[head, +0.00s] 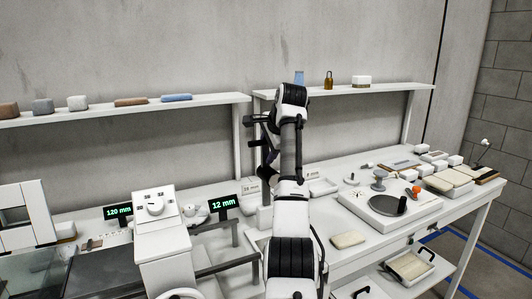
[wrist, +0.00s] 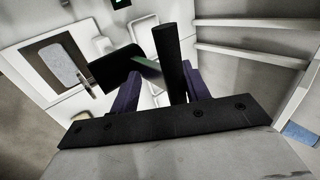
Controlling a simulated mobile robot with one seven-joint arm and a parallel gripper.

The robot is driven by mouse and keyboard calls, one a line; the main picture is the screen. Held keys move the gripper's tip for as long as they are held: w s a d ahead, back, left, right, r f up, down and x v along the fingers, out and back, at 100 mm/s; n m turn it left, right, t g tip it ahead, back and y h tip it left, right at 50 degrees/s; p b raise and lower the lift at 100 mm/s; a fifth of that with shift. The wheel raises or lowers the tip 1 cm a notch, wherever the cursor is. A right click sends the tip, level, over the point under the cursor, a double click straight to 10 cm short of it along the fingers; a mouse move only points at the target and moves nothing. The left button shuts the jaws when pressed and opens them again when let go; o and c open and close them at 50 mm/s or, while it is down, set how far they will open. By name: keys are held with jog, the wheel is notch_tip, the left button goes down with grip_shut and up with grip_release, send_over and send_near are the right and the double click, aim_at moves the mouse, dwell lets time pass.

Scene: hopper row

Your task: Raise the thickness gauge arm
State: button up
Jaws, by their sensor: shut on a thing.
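My gripper (head: 266,158) is at the back of the bench in the head view, partly hidden by my own arm. In the wrist view, the purple fingers of my gripper (wrist: 160,84) are shut on a dark round bar (wrist: 170,55), which looks like the thickness gauge arm. The bar stands up between the fingers; its lower end is hidden by the gripper body. A black display reading 12 mm (head: 223,203) stands left of my gripper. The gauge's base is mostly hidden behind my arm.
A second display reads 120 mm (head: 118,211). A white machine housing (head: 162,240) stands left of my arm. A shelf (head: 350,90) runs along the wall above. A white plate with a dark disc (head: 388,205) lies to the right, with several small items beyond.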

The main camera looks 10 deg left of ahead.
jog(key=b+v, duration=0.2)
jog(key=v, duration=1)
jog(key=shift+r, duration=0.3)
